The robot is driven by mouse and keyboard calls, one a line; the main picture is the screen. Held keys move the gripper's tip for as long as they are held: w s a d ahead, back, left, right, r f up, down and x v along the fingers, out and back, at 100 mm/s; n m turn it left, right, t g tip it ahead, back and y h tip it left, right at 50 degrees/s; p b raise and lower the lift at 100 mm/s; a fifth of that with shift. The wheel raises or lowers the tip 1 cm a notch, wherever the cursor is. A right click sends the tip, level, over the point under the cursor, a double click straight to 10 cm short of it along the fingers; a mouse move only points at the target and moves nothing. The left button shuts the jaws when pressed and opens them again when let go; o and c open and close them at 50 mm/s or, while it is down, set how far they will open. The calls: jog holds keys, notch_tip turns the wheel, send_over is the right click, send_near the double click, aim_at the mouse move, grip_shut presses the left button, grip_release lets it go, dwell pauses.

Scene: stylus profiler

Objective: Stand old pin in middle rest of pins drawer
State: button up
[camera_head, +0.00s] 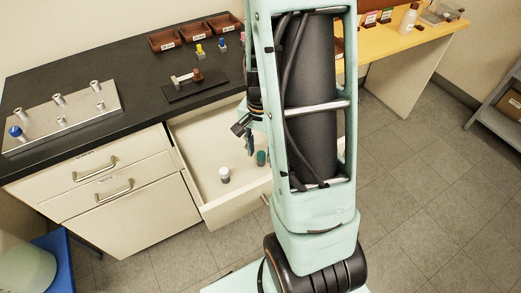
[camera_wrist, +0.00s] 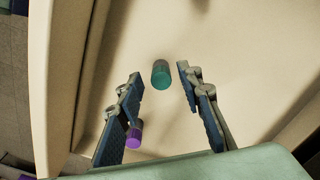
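The pins drawer (camera_head: 202,150) is pulled open below the black counter. A teal cylinder (camera_head: 261,157) stands in it, also seen in the wrist view (camera_wrist: 161,73). A pale cylinder with a grey top (camera_head: 224,174) stands further left in the drawer. My gripper (camera_head: 250,146) is over the drawer, partly behind my arm. In the wrist view its fingers (camera_wrist: 160,70) are apart, with the teal cylinder between and beyond the tips. A purple cylinder (camera_wrist: 134,136) shows beside the left finger, partly covered by it. I cannot tell which piece is the old pin.
A metal plate (camera_head: 75,110) with several upright pegs, one blue-capped, lies on the counter's left. A black stand (camera_head: 195,88) holds a small part. Brown trays (camera_head: 165,41) and small coloured pieces (camera_head: 200,51) are behind. My arm hides the drawer's right side.

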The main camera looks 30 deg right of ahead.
aim_at(260, 155)
notch_tip(260, 155, up, 6)
jog(key=p, duration=0.4)
notch_tip(260, 155, up, 12)
dwell(0.7)
